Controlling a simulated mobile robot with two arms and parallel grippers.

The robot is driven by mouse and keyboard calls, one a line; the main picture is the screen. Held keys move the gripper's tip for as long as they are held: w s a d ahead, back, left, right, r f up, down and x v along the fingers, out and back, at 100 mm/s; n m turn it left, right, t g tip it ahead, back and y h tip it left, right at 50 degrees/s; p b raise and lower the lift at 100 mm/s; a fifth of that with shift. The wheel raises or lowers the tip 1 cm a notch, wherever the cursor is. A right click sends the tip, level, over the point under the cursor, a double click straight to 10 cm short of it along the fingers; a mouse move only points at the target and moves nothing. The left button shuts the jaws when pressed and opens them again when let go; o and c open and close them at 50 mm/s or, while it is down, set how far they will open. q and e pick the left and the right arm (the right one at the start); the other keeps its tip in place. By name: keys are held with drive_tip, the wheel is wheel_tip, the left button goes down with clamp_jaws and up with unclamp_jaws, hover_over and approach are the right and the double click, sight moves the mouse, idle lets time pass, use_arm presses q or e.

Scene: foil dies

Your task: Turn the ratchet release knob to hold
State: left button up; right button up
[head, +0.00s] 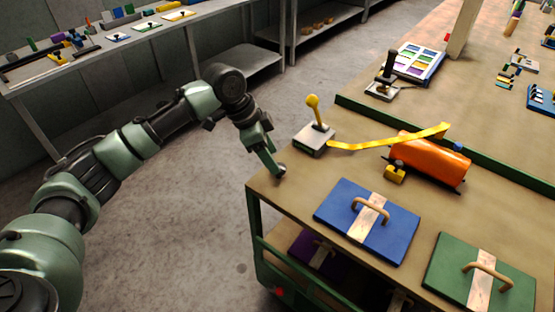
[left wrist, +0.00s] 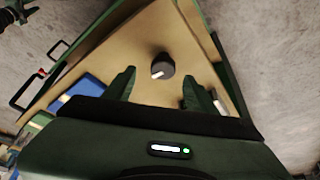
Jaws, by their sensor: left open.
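The ratchet release knob (left wrist: 164,64) shows in the left wrist view as a dark round knob with a white pointer mark, on the tan tabletop near a corner. My left gripper (left wrist: 159,76) is open, with one finger to each side below the knob in that view; I see no contact. In the head view my left gripper (head: 273,163) hangs at the table's near left corner, beside a small grey round part (head: 282,169) that looks like the knob. No hold marking is readable. My right gripper is not in view.
A yellow-knobbed lever (head: 314,110) on a grey base stands near my left gripper. A yellow strap (head: 375,142) runs to an orange roll (head: 430,159). Blue (head: 340,210) and green (head: 450,262) handled plates lie nearer. The floor left of the table is clear.

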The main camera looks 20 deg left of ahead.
use_arm(q)
drive_tip(key=x, duration=0.3)
drive_tip(key=shift+w+a, duration=0.1)
drive_tip(key=shift+w, duration=0.1)
drive_tip(key=shift+w+d+f, duration=0.1)
drive_tip(key=shift+d+f, duration=0.1)
drive_tip(key=shift+f, duration=0.35)
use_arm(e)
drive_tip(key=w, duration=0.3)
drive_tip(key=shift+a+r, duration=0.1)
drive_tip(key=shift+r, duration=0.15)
